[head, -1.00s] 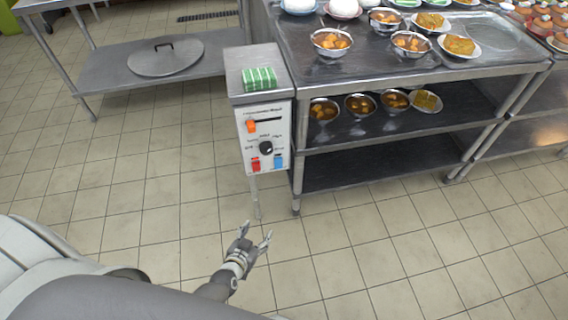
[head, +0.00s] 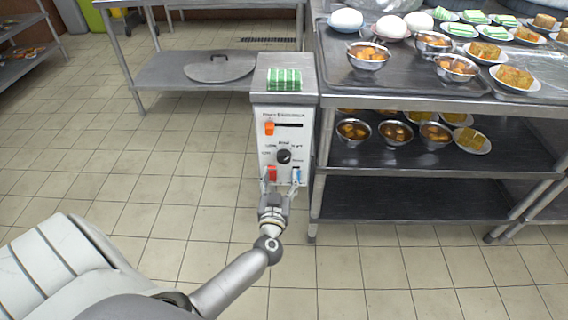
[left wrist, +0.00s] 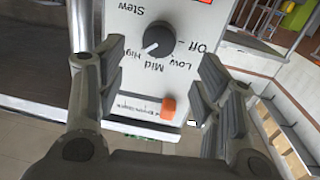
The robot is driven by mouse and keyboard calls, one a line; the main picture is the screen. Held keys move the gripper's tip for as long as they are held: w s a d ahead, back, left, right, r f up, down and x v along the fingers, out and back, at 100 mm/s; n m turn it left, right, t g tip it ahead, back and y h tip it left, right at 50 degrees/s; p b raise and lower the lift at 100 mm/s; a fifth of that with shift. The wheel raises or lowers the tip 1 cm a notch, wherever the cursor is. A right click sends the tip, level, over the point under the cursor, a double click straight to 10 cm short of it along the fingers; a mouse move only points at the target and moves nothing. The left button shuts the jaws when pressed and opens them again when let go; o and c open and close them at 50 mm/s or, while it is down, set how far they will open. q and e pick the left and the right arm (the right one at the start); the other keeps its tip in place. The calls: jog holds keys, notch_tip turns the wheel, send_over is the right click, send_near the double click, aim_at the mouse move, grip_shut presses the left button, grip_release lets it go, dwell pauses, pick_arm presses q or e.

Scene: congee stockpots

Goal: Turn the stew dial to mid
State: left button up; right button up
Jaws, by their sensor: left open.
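The white control box (head: 286,145) stands on a post beside the steel rack. Its black stew dial (head: 284,157) sits below a slot with an orange slider (head: 269,128). In the left wrist view the panel appears upside down, with the dial (left wrist: 157,39) near the top amid the words Off, Low, Mid, High and Stew. My left gripper (head: 281,186) is open and empty, just below the dial in the head view. Its fingers (left wrist: 162,65) spread to either side of the dial, apart from it. My right gripper is not in view.
A red switch (head: 271,173) and a blue switch (head: 296,176) sit low on the panel near my fingertips. A green striped packet (head: 285,79) lies on top of the box. The steel rack (head: 420,185) with bowls stands close on the right. Tiled floor is clear at left.

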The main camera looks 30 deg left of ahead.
aim_at(283, 159)
pick_arm(q)
jog(key=shift+b+x, duration=1)
jog(key=shift+x, duration=2.75)
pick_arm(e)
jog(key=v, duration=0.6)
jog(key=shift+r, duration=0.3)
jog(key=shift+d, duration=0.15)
pick_arm(q)
jog(key=c, duration=1)
